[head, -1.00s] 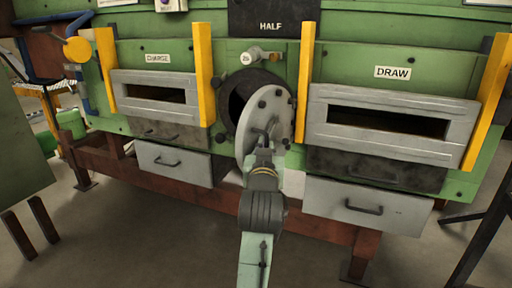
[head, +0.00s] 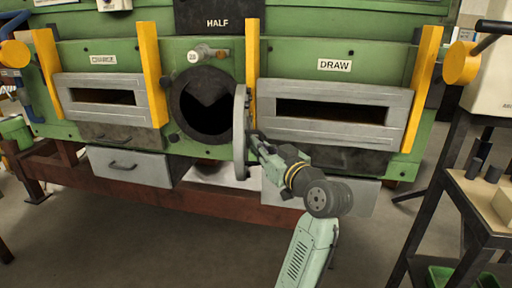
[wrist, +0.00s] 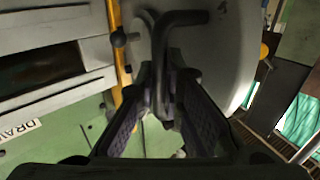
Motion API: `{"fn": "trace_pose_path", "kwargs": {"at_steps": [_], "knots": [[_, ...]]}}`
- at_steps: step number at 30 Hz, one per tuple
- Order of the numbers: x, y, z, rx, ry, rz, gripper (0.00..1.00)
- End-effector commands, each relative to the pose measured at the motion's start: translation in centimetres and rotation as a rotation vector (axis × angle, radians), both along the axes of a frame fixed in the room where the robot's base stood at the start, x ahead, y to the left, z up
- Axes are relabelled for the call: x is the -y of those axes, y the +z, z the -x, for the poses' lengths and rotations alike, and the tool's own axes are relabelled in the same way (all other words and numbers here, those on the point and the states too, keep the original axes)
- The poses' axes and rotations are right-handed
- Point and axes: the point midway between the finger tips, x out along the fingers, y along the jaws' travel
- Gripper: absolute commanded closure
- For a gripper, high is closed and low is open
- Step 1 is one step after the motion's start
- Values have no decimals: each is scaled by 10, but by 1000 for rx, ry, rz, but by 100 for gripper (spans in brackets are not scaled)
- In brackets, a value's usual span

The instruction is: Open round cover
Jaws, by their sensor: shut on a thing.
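The round cover (head: 240,132) is a grey disc, swung out from the furnace front and seen nearly edge-on in the head view. It stands to the right of the dark round opening (head: 205,103), which is largely uncovered. In the wrist view the cover's pale face (wrist: 222,50) fills the upper middle, with a dark bent handle (wrist: 180,17) on it. My gripper (wrist: 160,105) is shut on this handle, which passes between its two fingers. In the head view my gripper (head: 258,143) reaches the cover from the right, and its fingertips are hard to make out.
Grey slotted doors marked CHARGE (head: 100,84) and DRAW (head: 325,84) flank the opening, beside yellow posts (head: 251,65). Drawers (head: 128,165) sit below. A dark-framed stand (head: 480,205) with small items is at the right. Open floor lies in front.

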Motion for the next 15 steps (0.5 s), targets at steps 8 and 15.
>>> {"fn": "trace_pose_path", "kwargs": {"at_steps": [8,15], "knots": [[0,2,-1,2,0,-4,100],[0,2,-1,2,0,-3,81]]}}
